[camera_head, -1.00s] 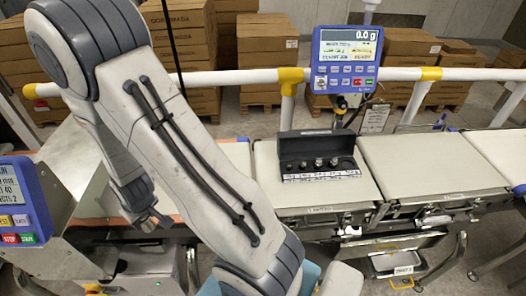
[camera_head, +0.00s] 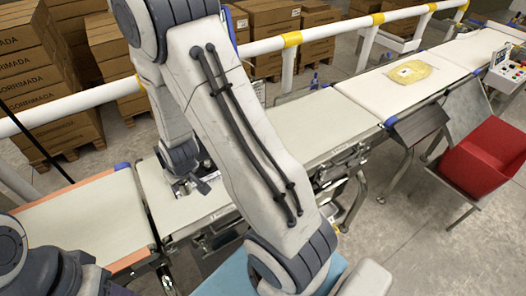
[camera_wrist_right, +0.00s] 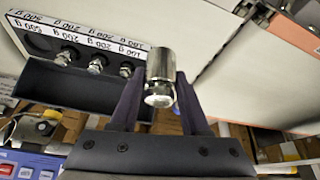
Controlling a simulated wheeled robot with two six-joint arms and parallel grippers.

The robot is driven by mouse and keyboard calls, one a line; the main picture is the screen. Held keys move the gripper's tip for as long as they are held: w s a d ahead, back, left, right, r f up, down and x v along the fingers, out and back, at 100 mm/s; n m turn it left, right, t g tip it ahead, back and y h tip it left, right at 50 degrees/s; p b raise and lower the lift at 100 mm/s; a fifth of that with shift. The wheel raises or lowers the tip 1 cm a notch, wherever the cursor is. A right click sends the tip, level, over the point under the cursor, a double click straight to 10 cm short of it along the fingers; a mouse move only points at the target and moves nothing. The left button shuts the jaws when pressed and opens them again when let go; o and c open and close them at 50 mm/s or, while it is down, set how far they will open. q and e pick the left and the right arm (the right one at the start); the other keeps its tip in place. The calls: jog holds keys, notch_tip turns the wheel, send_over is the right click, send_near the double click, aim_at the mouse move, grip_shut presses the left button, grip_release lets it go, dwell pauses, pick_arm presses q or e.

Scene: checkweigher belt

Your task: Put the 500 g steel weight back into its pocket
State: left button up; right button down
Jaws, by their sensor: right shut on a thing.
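My right gripper (camera_head: 193,186) is over the belt in the head view, partly behind my own arm. In the right wrist view my right gripper (camera_wrist_right: 160,100) is shut on a steel cylinder weight (camera_wrist_right: 160,64), which is held between the two dark fingers. The black weight box (camera_wrist_right: 85,88) lies at the upper left of that view, apart from the held weight. It holds smaller knobbed weights (camera_wrist_right: 97,63) in a row beside a white label strip (camera_wrist_right: 75,33) with gram markings. In the head view the box is hidden or too unclear to make out. My left gripper is not in view.
A pale conveyor belt (camera_head: 300,127) runs to the upper right, carrying a yellow package (camera_head: 411,72). A red bin (camera_head: 487,158) stands at the right. A white guard rail (camera_head: 330,35) runs behind the belt, with stacked cartons (camera_head: 35,80) beyond.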

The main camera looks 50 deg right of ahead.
jog(key=w+d+r+m+h+p, duration=0.1)
jog(key=d+r+p, duration=0.15)
jog(key=d, duration=0.55)
jog(key=w+d+r+m+p, duration=0.1)
jog(key=w+d+m+p, duration=0.15)
jog(key=d, duration=0.65)
jog(key=s+d+m+h+p, duration=0.15)
jog(key=s+d+p, duration=0.35)
jog(key=d, duration=1.1)
jog(key=shift+y, duration=0.25)
jog(key=w+a+f+b, duration=0.1)
jog(key=a+f+b, duration=0.1)
jog(key=w+a+f+b, duration=0.2)
jog(key=a, duration=0.1)
jog(key=w+a+f+b, duration=0.2)
jog(key=a+b, duration=0.1)
jog(key=shift+w+a, duration=0.2)
jog(key=shift+a, duration=0.05)
jog(key=shift+a+f, duration=0.1)
jog(key=shift+f, duration=0.45)
notch_tip(320, 180, down, 3)
jog(key=shift+r+p, duration=0.1)
jog(key=shift+p, duration=0.65)
jog(key=shift+f, duration=0.2)
